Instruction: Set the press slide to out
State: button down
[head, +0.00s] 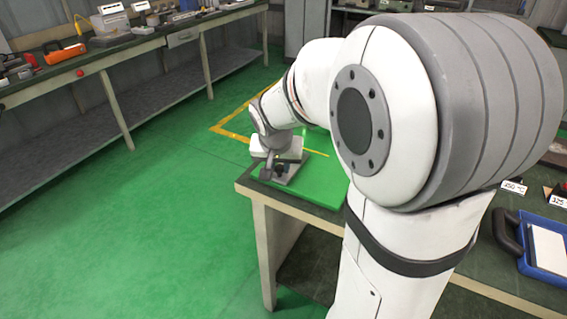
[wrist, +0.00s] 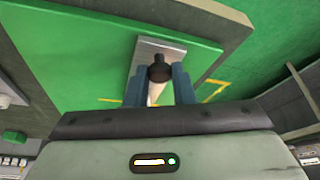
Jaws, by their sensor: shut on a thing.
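The press slide shows in the wrist view as a light grey plate (wrist: 160,46) with a black round knob (wrist: 160,69) and a pale bar running back below it. My gripper (wrist: 161,75) has its two blue fingers on either side of the knob and is shut on it. In the head view my gripper (head: 273,170) is down at the grey plate (head: 292,171) on a green mat (head: 320,188), at the bench corner. My gripper hides much of the slide there, and I cannot tell how far it is out.
The workbench (head: 252,188) ends just left of the slide, with open green floor beyond. My own arm covers much of the bench. Another bench (head: 100,62) with several tools stands at the far left.

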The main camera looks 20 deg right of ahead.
jog(key=c, duration=1.7)
grip_release()
jog(key=shift+s+a+f, duration=0.1)
jog(key=shift+o, duration=0.8)
jog(key=shift+a, duration=0.1)
jog(key=shift+o, duration=1.4)
jog(key=shift+r, duration=0.2)
jog(key=v, duration=0.7)
jog(key=shift+r+p, duration=0.25)
jog(key=shift+p, duration=0.15)
jog(key=shift+s, duration=0.1)
